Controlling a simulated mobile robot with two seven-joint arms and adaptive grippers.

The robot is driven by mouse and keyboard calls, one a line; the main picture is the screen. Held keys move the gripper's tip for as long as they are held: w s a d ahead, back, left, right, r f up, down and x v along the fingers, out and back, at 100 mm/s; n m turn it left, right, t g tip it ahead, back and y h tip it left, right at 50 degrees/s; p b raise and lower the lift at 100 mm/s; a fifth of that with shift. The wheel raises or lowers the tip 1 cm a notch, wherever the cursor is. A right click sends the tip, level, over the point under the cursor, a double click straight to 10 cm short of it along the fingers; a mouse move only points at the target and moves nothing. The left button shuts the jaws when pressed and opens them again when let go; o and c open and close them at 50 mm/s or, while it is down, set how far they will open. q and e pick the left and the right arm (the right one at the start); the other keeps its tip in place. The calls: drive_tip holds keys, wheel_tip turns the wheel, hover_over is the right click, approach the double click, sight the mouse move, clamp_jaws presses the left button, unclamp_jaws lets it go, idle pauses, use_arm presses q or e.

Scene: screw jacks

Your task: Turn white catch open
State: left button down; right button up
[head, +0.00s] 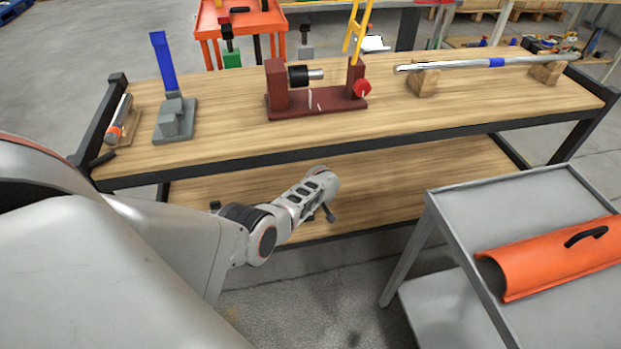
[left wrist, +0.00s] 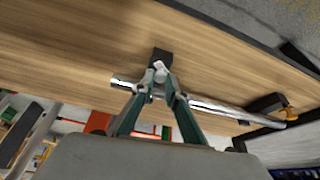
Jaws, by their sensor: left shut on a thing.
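In the left wrist view, a small white catch (left wrist: 161,68) sits against a dark block (left wrist: 160,56) on a wood surface. My left gripper (left wrist: 160,81) has its two green-grey fingers closed at the catch, one on each side. The fingertips cover part of it, so its exact turn is hard to tell. A shiny metal rod (left wrist: 220,107) passes behind the fingers and runs to a dark bracket (left wrist: 265,103) at the right. In the head view, my left arm reaches the front of the workbench; the catch cannot be made out there. My right gripper is not in view.
The wooden workbench (head: 215,144) carries a dark red screw jack stand (head: 277,88), a grey block with a blue upright (head: 175,118), and a long metal bar on wooden supports (head: 423,82). A grey cart (head: 462,205) with an orange curved cover (head: 555,258) stands at the right.

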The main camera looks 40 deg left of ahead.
use_arm(q)
drive_tip(key=shift+s+d+f+n+g, duration=0.15)
drive_tip(key=shift+f+n+g, duration=0.15)
drive_tip(key=shift+f+n, duration=0.2)
drive_tip(key=shift+r+n+g+b, duration=0.1)
drive_tip(key=shift+n+g+b, duration=0.3)
drive_tip(key=shift+n+b, duration=0.5)
drive_tip(key=shift+n+y, duration=0.3)
drive_tip(key=shift+n, duration=0.3)
drive_tip(key=shift+w+r+n+g, duration=0.15)
drive_tip(key=shift+w+n+g, duration=0.05)
drive_tip(key=shift+n+g, duration=0.1)
drive_tip(key=shift+d, duration=0.1)
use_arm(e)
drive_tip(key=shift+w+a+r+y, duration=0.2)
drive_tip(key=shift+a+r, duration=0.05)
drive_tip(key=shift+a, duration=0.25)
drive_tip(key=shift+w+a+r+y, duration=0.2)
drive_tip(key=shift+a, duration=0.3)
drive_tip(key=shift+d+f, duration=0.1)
use_arm(q)
drive_tip(key=c, duration=2)
unclamp_jaws()
drive_tip(key=shift+w+r, duration=0.1)
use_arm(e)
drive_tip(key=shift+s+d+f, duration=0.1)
